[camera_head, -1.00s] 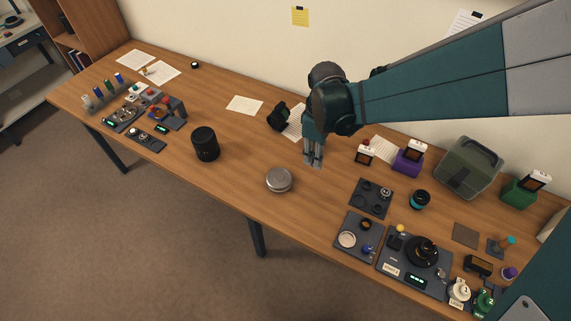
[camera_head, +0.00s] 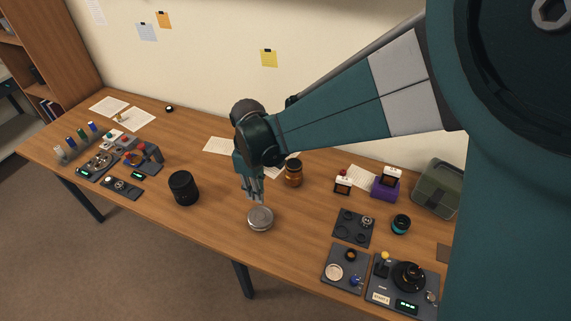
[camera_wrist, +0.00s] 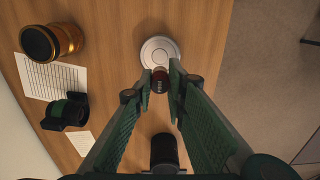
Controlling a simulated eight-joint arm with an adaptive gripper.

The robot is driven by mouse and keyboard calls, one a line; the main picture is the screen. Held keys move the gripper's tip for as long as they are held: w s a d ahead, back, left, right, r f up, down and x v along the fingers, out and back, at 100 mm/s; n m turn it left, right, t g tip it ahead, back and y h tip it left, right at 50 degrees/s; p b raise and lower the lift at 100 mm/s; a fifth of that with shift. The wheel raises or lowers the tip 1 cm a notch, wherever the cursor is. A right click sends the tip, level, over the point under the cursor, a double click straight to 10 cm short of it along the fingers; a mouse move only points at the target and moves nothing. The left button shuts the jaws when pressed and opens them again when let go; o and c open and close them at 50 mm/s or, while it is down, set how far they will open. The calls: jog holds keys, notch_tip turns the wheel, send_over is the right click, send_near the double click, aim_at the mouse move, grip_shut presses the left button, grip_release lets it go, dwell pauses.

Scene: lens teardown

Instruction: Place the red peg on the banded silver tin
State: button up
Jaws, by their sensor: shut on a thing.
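The silver tin (camera_head: 261,219) stands on the bench near its front edge. Its round pale lid shows in the wrist view (camera_wrist: 159,48); I cannot make out the band clearly. My gripper (camera_head: 255,198) points down just behind the tin in the head view. In the wrist view my gripper (camera_wrist: 161,79) is shut on the red peg (camera_wrist: 160,82), a small dark red piece between the fingertips. The peg overlaps the near edge of the tin in that view, and I cannot tell whether they touch. The peg cannot be made out in the head view.
A black cylinder (camera_head: 183,188) stands left of the tin. An amber jar (camera_head: 293,173) stands behind it to the right. Dark trays (camera_head: 346,268) lie to the right. A black-and-green object (camera_wrist: 66,112) shows in the wrist view. Bench around the tin is clear.

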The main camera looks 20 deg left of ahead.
jog(key=shift+f, duration=0.1)
jog(key=shift+f+b, duration=0.35)
jog(key=shift+f, duration=2.7)
jog(key=shift+f, duration=1.9)
jog(key=shift+f+b, duration=0.15)
jog(key=shift+b, duration=0.2)
jog(key=o, duration=0.8)
jog(key=shift+r, duration=0.2)
jog(key=shift+r+p, duration=0.75)
jog(key=shift+r, duration=5.25)
